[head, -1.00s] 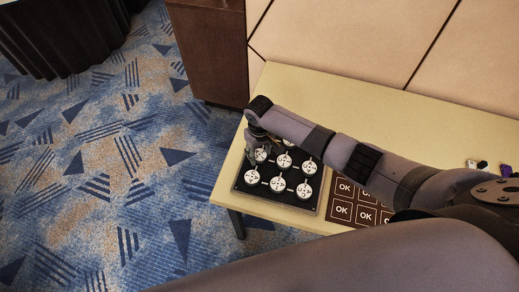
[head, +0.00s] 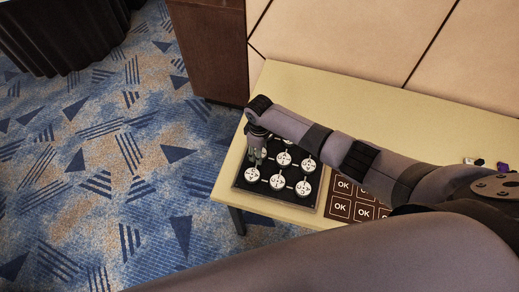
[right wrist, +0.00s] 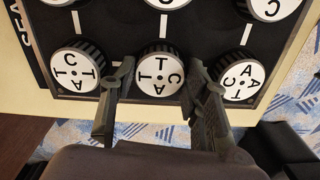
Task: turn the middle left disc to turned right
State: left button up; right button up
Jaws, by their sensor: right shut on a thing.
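A black board (head: 264,193) with rows of round white-topped discs lies on the table. In the head view, my right gripper (head: 256,160) reaches down over the board's left column and covers much of the middle left disc (head: 263,153). In the right wrist view, this disc (right wrist: 160,72) sits between the two fingers of my right gripper (right wrist: 161,66), which is shut on its sides. Its face carries the letters T, C and A. Neighbouring discs show to its left (right wrist: 75,71) and right (right wrist: 241,76). My left gripper is not in view.
A brown panel of OK tiles (head: 341,208) lies right of the board, partly under my arm. The pale table (head: 300,85) is clear behind my arm. Its left edge is close to the board.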

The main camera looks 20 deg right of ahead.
dwell(0.4)
jog(key=o, duration=1.2)
jog(key=shift+c, duration=0.2)
jog(key=shift+r, duration=0.1)
notch_tip(320, 180, up, 12)
